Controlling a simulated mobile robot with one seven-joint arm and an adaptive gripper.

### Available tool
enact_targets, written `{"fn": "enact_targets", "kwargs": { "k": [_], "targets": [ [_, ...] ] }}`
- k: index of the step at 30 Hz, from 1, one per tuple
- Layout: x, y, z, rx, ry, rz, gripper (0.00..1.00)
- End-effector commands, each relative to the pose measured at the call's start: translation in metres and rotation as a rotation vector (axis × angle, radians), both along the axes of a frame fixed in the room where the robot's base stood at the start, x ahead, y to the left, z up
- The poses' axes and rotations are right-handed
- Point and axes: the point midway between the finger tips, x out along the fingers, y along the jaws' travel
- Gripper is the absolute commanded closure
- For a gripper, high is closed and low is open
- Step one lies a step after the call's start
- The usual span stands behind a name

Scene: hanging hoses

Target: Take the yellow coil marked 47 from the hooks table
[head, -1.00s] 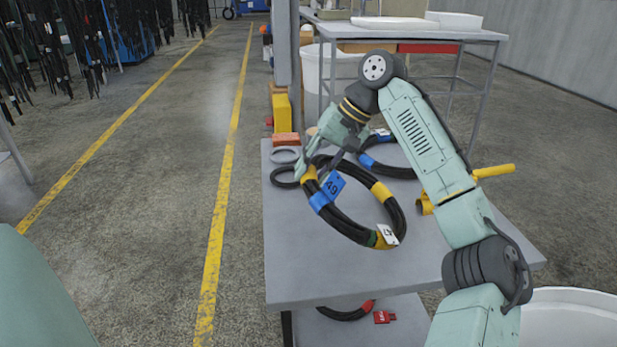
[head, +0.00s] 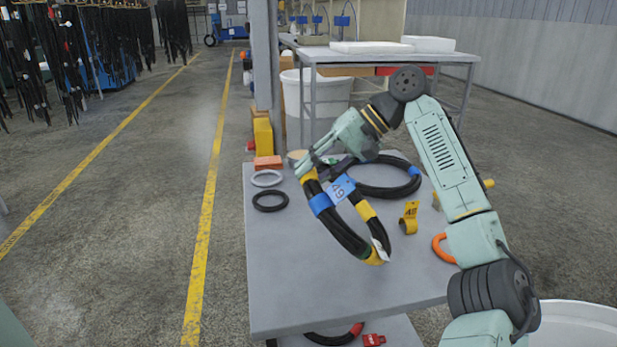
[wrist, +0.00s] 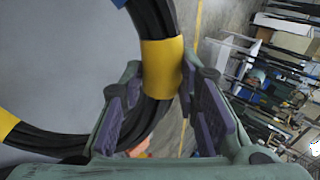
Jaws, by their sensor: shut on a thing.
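My gripper (head: 311,174) is shut on a black hose coil (head: 346,236) at a yellow band, and the coil hangs tilted from it over the grey table (head: 285,290). The coil carries more yellow bands, a blue band and a blue tag (head: 338,189) that reads 49. A small white tag (head: 380,251) hangs at its lower end; its marking cannot be read now. In the wrist view the fingers (wrist: 165,95) stand on either side of the yellow band (wrist: 162,66). I cannot tell whether the coil's lower end touches the table.
Another black coil (head: 405,188) with blue bands lies behind. A black ring (head: 270,207), a pale ring (head: 266,178), an orange block (head: 267,162), a yellow marked piece (head: 409,218) and an orange ring (head: 441,249) are on the table.

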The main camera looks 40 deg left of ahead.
Motion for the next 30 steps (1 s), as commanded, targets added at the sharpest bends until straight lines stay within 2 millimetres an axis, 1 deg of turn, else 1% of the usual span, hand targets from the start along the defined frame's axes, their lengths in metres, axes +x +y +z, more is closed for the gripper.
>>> {"fn": "enact_targets", "kwargs": {
  "k": [1,19,30],
  "targets": [
    [0.002,-0.002,0.006,0.013,0.011,0.000,1.00],
    [0.022,-0.027,0.030,0.143,0.117,-0.001,1.00],
    [0.021,-0.026,0.051,0.139,0.112,0.001,1.00]
  ]
}}
